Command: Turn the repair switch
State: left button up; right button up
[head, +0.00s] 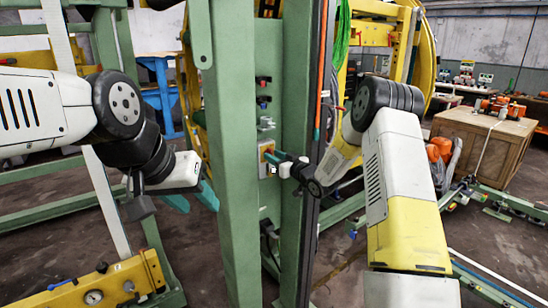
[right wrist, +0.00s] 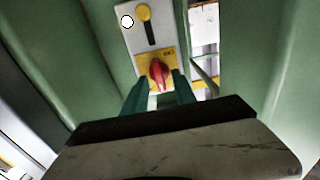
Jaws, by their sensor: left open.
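The repair switch (right wrist: 158,74) is a red knob on a yellow plate at the lower end of a grey panel. In the head view its small panel (head: 266,157) is on the green post, partly hidden by my right gripper. My right gripper (head: 272,155) reaches the panel from the right. In the right wrist view its teal fingers (right wrist: 161,84) stand on either side of the red knob, very close to it. I cannot tell whether they touch or grip it. My left gripper (head: 191,199) is open and empty, left of the green post and apart from it.
Green posts (head: 235,150) flank the panel closely. A yellow knob (right wrist: 144,13) in a slot sits above the switch. A yellow beam with a gauge (head: 93,296) is at the lower left. A wooden crate (head: 482,150) stands at the right.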

jog(key=shift+w+a, duration=0.1)
grip_shut()
dwell(0.4)
jog(key=shift+a+f+n, duration=0.1)
jog(key=shift+f+n, duration=0.05)
jog(key=shift+n, duration=4.3)
jog(key=shift+a+f+n, duration=0.1)
jog(key=shift+n, duration=4.35)
